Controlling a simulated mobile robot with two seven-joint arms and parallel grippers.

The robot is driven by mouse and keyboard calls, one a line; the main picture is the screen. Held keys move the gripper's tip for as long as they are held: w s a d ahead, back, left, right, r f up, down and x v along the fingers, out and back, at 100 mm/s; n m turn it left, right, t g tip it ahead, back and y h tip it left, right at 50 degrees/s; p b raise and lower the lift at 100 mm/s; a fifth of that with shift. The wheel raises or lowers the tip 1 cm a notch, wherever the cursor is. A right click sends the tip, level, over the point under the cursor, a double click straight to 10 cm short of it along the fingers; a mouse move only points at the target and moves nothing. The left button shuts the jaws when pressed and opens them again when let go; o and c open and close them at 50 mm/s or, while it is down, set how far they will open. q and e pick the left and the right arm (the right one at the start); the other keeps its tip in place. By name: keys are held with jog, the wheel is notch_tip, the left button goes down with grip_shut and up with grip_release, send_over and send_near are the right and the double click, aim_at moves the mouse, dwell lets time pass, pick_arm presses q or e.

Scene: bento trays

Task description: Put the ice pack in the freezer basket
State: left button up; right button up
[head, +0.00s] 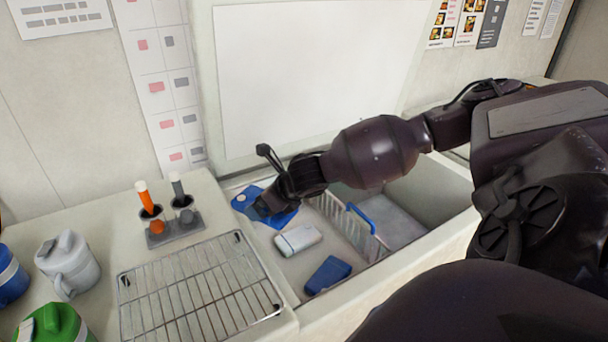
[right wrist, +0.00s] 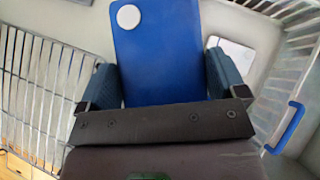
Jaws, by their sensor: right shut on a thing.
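The blue ice pack (head: 283,217) is flat with a round white cap, at the far left of the open chest freezer (head: 290,301). In the right wrist view the ice pack (right wrist: 158,55) lies between both fingers. My right gripper (head: 262,207) is shut on it and partly covers it in the head view. Whether the pack touches the freezer floor I cannot tell. The white wire freezer basket (head: 335,214) with a blue handle (head: 361,216) stands to the right of the gripper; my right arm crosses above it. My left gripper is not in view.
A white pack (head: 298,239) and a dark blue pack (head: 327,275) lie in the freezer left of the basket. A wire rack (head: 199,284), a holder with orange and grey tools (head: 174,231) and jugs (head: 67,263) stand on the left counter.

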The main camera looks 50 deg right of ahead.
jog(key=s+d+f+n+y+b, duration=0.1)
jog(key=s+d+f+n+b, duration=0.15)
jog(key=d+f, duration=0.4)
jog(key=g+y+b, duration=0.1)
jog(key=y+b, duration=0.1)
jog(key=b, duration=0.2)
send_over(318, 266)
jog(key=shift+n, duration=0.45)
notch_tip(318, 266, down, 19)
jog(key=b, duration=0.2)
jog(key=shift+b, duration=0.35)
jog(key=shift+w+f, duration=0.1)
jog(key=shift+f, duration=0.4)
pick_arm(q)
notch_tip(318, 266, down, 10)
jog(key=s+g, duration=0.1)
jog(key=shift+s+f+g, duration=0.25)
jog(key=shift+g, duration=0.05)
pick_arm(e)
jog(key=shift+r, duration=0.1)
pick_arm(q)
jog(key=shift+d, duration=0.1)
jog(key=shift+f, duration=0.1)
pick_arm(e)
jog(key=o, duration=0.9)
